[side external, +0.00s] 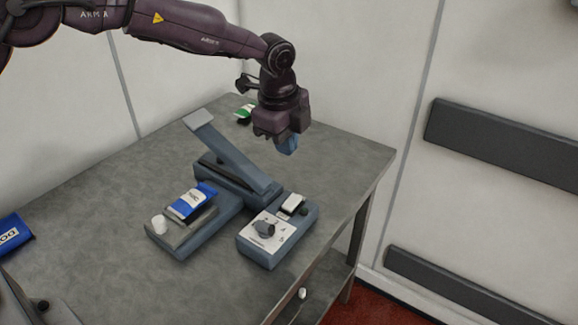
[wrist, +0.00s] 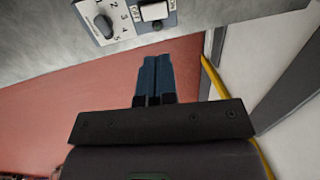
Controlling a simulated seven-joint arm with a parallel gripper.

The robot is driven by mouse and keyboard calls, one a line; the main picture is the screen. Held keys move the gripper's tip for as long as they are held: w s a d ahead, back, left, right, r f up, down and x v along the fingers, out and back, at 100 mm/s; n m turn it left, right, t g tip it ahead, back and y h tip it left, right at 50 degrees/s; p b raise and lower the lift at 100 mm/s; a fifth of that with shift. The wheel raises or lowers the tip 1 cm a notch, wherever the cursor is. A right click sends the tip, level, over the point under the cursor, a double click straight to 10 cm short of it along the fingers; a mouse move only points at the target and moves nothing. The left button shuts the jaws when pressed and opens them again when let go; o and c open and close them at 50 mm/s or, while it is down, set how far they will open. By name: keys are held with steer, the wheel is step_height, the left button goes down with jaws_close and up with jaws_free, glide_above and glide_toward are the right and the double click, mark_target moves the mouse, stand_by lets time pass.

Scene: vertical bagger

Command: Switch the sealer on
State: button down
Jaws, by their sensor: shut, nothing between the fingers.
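The sealer (side external: 225,180) is a blue-grey machine on the table with its long lever arm tilted up. Its control box (side external: 262,255) sits at the front right, with a round dark dial (side external: 264,229) on a numbered plate and a white rocker switch (side external: 292,203) behind it. My gripper (side external: 288,146) is shut and empty, above and behind the box, apart from the switch. Its blue fingers (wrist: 154,75) show together in the wrist view.
A blue and white bag (side external: 192,201) lies on the sealer's platform beside a white cylinder (side external: 159,224). Another blue bag (side external: 12,233) is at the left edge. A green and white item (side external: 244,114) lies behind the sealer. The table (side external: 110,215) is bare at front left.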

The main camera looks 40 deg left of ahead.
mark_target(289, 202)
steer(key=f, duration=0.4)
steer(key=w+f, duration=0.1)
steer(key=f, duration=0.3)
steer(key=w+f, duration=0.1)
steer(key=f, duration=0.4)
steer(key=shift+w+f, duration=0.1)
steer(key=shift+f, duration=0.25)
steer(key=shift+s, duration=0.9)
steer(key=shift+r, duration=0.1)
step_height(289, 202, up, 14)
steer(key=s, duration=0.2)
